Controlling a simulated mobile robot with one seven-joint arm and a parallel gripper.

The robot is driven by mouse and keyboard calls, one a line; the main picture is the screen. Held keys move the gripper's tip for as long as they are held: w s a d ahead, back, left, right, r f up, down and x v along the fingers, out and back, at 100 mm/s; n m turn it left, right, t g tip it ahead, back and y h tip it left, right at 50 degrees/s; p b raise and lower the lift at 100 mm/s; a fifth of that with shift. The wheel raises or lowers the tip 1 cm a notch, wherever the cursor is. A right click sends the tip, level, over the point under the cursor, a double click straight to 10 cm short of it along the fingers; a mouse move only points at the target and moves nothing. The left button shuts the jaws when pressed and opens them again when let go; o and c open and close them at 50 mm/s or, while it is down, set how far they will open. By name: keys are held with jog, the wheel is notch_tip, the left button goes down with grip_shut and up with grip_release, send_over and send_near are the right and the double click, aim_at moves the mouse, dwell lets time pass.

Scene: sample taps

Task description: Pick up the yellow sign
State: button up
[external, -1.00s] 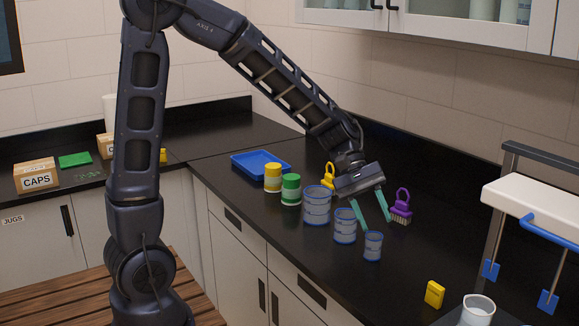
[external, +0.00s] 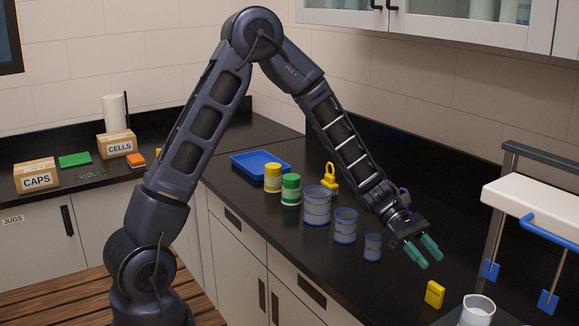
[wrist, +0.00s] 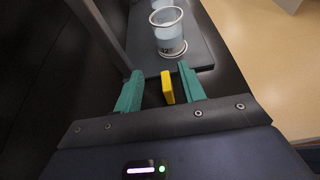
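The yellow sign (external: 434,294) is a small upright yellow block on the black counter, near the front right in the external view. In the wrist view the yellow sign (wrist: 167,87) shows between the two teal fingers, edge-on. My gripper (external: 424,251) is open and empty, above the counter and up and to the left of the sign in the external view. In the wrist view my gripper (wrist: 160,90) has its fingers spread apart, with the sign beyond them.
A clear beaker (external: 477,311) stands just right of the sign, on a grey plate (wrist: 199,55). A white stand with blue clips (external: 540,205) rises behind it.

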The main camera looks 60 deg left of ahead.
aim_at(431, 281)
notch_tip(431, 281, down, 5)
jog(key=shift+f, duration=0.1)
jog(key=shift+x, duration=2.55)
grip_shut()
